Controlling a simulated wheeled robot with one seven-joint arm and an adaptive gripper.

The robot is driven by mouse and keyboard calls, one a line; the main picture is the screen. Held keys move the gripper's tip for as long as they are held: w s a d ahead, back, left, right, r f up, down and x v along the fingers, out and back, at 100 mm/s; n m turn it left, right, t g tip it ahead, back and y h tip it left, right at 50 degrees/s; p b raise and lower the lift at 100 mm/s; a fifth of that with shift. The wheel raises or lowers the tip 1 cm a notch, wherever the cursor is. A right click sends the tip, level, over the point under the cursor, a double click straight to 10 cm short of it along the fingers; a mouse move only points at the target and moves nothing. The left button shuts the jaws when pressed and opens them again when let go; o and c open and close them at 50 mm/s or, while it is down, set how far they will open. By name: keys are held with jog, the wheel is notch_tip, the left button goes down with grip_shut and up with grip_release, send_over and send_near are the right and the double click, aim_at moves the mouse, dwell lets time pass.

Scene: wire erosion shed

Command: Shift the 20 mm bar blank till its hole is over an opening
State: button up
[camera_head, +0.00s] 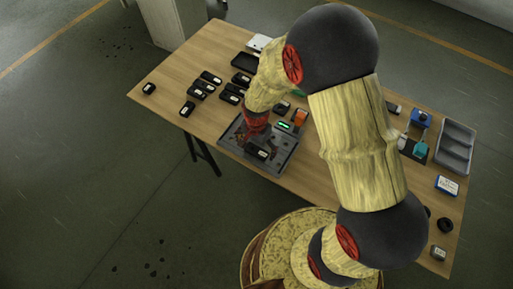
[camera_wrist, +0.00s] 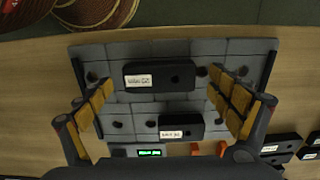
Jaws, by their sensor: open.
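The wrist view shows two black bar blanks with white labels on a grey tiled plate (camera_wrist: 230,48). One bar blank (camera_wrist: 158,84) lies between my fingers, with a dark hole right of its label. The other bar blank (camera_wrist: 180,119) lies nearer the green display, also with a hole. The label print is too small to tell which is 20 mm. Dark round openings show in the plate, including a left opening (camera_wrist: 91,76) and a right opening (camera_wrist: 202,72). My gripper (camera_wrist: 160,85) is open above the plate, one finger on each side, apart from the blank.
A green-lit display (camera_wrist: 150,153) and orange parts (camera_wrist: 222,148) sit along one plate edge. In the head view, several black pieces (camera_head: 211,77) lie on the table's left. A grey tray (camera_head: 458,140) and blue-topped item (camera_head: 421,118) stand right. My arm hides the middle.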

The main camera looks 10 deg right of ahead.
notch_tip(320, 180, up, 12)
dwell(0.5)
jog(key=shift+f, duration=0.1)
notch_tip(320, 180, up, 3)
jog(key=n, duration=0.6)
send_over(260, 157)
jog(key=s, duration=0.3)
jog(key=s+d+r+n+t, duration=0.1)
jog(key=s+d+r+t, duration=0.1)
jog(key=r, duration=0.5)
jog(key=s+d+r+n+t, duration=0.1)
jog(key=s+d+r, duration=0.1)
jog(key=s+r, duration=0.2)
jog(key=s+d+r+n+t, duration=0.1)
jog(key=s+d+r+t, duration=0.1)
jog(key=r, duration=0.8)
jog(key=shift+s+d+t, duration=0.3)
jog(key=shift+s+d, duration=0.3)
jog(key=shift+s, duration=0.25)
jog(key=shift+r, duration=0.1)
